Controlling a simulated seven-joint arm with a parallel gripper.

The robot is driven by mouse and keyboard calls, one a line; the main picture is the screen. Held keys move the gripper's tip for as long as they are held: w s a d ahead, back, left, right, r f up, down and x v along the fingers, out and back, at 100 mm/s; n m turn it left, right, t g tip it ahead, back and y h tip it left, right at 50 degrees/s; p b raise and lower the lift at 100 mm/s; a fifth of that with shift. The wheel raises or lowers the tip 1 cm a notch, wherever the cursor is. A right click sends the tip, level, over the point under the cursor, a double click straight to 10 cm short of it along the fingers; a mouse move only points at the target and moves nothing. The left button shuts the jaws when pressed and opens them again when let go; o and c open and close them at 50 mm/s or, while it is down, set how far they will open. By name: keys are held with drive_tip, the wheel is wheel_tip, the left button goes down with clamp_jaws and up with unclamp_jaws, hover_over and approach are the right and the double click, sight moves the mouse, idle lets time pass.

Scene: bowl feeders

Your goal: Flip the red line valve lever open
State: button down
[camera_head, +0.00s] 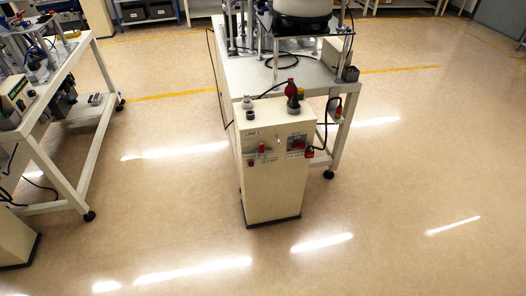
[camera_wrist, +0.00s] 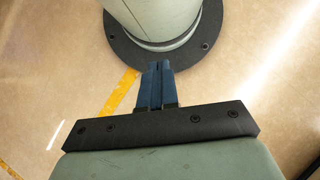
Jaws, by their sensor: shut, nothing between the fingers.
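A red lever or knob (camera_head: 290,88) stands on top of the cream control cabinet (camera_head: 272,185) in the middle of the head view, with a dark fitting below it. Its exact lever position is too small to tell. My gripper (camera_wrist: 156,66) shows only in the wrist view. Its two blue fingers are together, with nothing between them. It points at the floor and a round dark base plate, away from the cabinet, which is not in the wrist view.
More red parts (camera_head: 262,147) sit on the cabinet's front panel. A white bench (camera_head: 230,72) with a bowl feeder (camera_head: 302,6) stands right behind the cabinet. Another white bench (camera_head: 75,60) with equipment is at the left. The floor in front and to the right is clear.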

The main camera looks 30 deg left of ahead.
drive_tip(key=shift+a, duration=0.1)
drive_tip(key=w+a+r+n+t, duration=0.15)
drive_tip(key=w+a+r, duration=0.25)
drive_tip(key=w+a, duration=0.4)
drive_tip(key=w+a+r+n+t, duration=0.15)
drive_tip(key=w+a+r, duration=0.3)
drive_tip(key=w, duration=0.55)
drive_tip(key=w+a+r+n+t, duration=0.15)
drive_tip(key=w+a+r, duration=0.25)
drive_tip(key=w+a, duration=0.45)
drive_tip(key=w+a+r+n+y, duration=0.2)
drive_tip(key=w+a+r, duration=0.4)
drive_tip(key=a, duration=0.5)
drive_tip(key=w+a+r+n+t+y, duration=0.1)
drive_tip(key=w+a+r+y, duration=0.2)
drive_tip(key=w+a+r, duration=0.4)
drive_tip(key=w+a+r+n+y, duration=0.2)
drive_tip(key=w+a+r, duration=0.4)
drive_tip(key=a+r, duration=0.7)
drive_tip(key=shift+w+a+n, duration=0.25)
drive_tip(key=shift+a+n, duration=0.1)
drive_tip(key=shift+a, duration=0.7)
drive_tip(key=shift+r+t, duration=0.1)
drive_tip(key=shift+t, duration=0.15)
